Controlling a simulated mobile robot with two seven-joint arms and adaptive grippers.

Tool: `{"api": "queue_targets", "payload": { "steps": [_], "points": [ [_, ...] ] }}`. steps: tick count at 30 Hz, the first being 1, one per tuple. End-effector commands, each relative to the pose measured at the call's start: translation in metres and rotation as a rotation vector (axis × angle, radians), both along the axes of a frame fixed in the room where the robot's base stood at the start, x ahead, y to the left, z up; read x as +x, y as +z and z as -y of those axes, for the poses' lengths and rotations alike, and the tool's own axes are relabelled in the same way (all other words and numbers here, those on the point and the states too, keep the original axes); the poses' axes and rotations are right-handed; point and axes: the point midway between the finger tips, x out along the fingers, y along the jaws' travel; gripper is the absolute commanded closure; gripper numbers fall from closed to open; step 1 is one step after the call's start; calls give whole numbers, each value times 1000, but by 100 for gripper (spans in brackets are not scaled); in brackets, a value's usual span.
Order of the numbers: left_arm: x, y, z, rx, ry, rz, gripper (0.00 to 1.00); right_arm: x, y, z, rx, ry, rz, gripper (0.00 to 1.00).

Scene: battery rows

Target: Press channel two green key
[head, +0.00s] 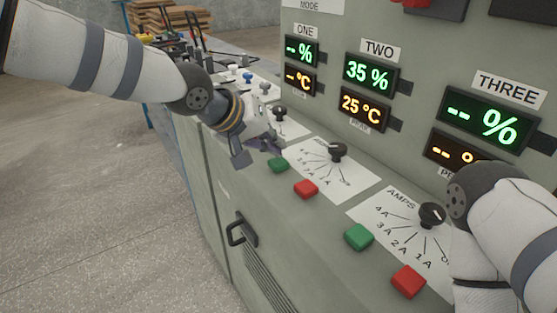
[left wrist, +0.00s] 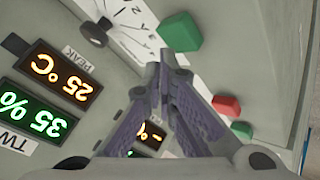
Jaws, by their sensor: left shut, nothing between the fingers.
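The channel two green key (head: 278,165) sits on the sloping console ledge, beside the AMPS plate and dial (head: 338,152) below the TWO display (head: 370,75). In the left wrist view the green key (left wrist: 180,36) is large, just beyond the fingertips. My left gripper (head: 262,150) is shut and empty, above and just behind the key in the head view; its closed fingertips also show in the left wrist view (left wrist: 165,68). I cannot tell whether the tips touch the key. My right arm shows at the right edge, but its gripper is out of view.
A red key (head: 306,188) lies close beside the green one. Channel three's green key (head: 358,237), red key (head: 408,280) and dial (head: 432,215) are nearer. The upright display panel rises behind the ledge. A door handle (head: 241,230) juts from the front; open floor lies left.

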Motion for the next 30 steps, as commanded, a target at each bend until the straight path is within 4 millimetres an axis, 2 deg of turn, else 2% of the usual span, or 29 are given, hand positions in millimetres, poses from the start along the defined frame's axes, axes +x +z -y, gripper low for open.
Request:
{"api": "queue_targets", "payload": {
  "steps": [30],
  "points": [
    [0,-12,0,1,1,0,100,2,2,0,0,0,8,60]
  ]
}}
